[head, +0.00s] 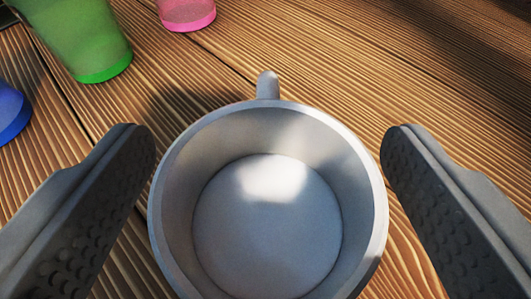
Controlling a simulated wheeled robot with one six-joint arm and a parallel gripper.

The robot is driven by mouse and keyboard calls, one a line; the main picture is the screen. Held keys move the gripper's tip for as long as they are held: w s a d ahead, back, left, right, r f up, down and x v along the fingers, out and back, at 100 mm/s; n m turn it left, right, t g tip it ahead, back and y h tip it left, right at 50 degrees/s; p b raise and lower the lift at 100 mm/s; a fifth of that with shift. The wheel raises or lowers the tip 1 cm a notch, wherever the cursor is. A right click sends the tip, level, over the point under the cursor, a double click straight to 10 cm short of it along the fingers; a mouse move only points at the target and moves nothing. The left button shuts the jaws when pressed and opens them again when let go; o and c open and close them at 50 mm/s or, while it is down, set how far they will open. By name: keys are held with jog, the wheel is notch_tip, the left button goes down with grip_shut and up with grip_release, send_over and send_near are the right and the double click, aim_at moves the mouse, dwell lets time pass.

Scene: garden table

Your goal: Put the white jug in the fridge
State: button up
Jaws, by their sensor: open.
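The white jug (268,113) stands upright on the wooden table, seen from above, and its inside looks empty. Its handle (268,84) points away, toward the top of the picture. My gripper (268,140) is open, with one dark finger to the left of the jug and one to the right. The left finger is close to the rim, and the right finger is also close to it. I cannot tell whether either touches the jug. The jug's near edge is cut off by the bottom of the picture. The fridge is not in view.
A green cup (80,38) stands at the upper left, with a pink cup (187,12) beyond it at the top. A blue object (10,112) shows at the left edge. The wooden table (400,70) is clear at the upper right.

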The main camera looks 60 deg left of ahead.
aim_at(267, 228)
jog(key=shift+w+a+f, duration=0.15)
jog(key=shift+a, duration=0.15)
jog(key=c, duration=1.3)
jog(key=shift+o, duration=0.2)
jog(key=shift+r, duration=0.2)
notch_tip(267, 228, up, 10)
jog(key=shift+f, duration=0.25)
